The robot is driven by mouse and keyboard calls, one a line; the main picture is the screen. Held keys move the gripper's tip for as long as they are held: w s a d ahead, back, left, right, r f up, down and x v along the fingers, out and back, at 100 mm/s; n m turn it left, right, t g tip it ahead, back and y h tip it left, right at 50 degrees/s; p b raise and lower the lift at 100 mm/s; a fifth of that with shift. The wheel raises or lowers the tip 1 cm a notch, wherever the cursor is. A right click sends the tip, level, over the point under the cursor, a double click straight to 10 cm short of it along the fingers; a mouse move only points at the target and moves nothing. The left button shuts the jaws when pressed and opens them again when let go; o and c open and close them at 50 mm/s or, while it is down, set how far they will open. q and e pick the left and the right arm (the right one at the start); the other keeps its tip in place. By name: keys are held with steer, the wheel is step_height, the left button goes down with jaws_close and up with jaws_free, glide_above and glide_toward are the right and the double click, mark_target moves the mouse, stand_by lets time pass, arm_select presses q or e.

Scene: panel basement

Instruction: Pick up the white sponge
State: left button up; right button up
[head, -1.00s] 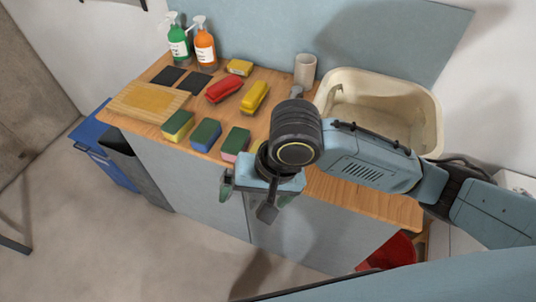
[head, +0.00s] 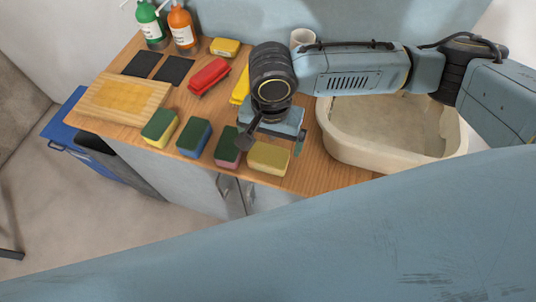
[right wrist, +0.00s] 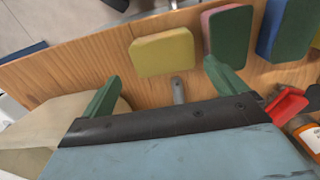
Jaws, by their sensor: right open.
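No plainly white sponge shows. The palest one is a cream-yellow sponge (head: 268,158) at the right end of the front sponge row, near the counter's front edge. It also shows in the right wrist view (right wrist: 162,52), lying flat beyond the fingertips. My right gripper (head: 271,142) is open and empty above the counter, just behind this sponge in the head view. Its two green fingers (right wrist: 163,88) are apart, with bare wood and a small grey object between them in the wrist view. My left gripper is not in view.
A green-and-pink sponge (head: 227,147) lies close left of the cream one, then blue-green (head: 194,138) and yellow-green (head: 160,127) sponges. A beige basin (head: 340,150) stands at right. Red (head: 208,76) and yellow (head: 225,47) items and soap bottles (head: 183,30) are behind.

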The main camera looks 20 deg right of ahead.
mark_target(268, 154)
steer(key=shift+f, duration=0.65)
step_height(268, 154, down, 2)
steer(key=shift+f, duration=0.1)
steer(key=shift+w+a+f, duration=0.1)
steer(key=shift+a+f, duration=0.1)
steer(key=shift+f, duration=1.6)
steer(key=c, duration=0.8)
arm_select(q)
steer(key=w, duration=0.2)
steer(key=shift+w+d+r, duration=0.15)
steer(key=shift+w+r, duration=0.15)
arm_select(e)
step_height(268, 154, up, 10)
steer(key=shift+r, duration=0.1)
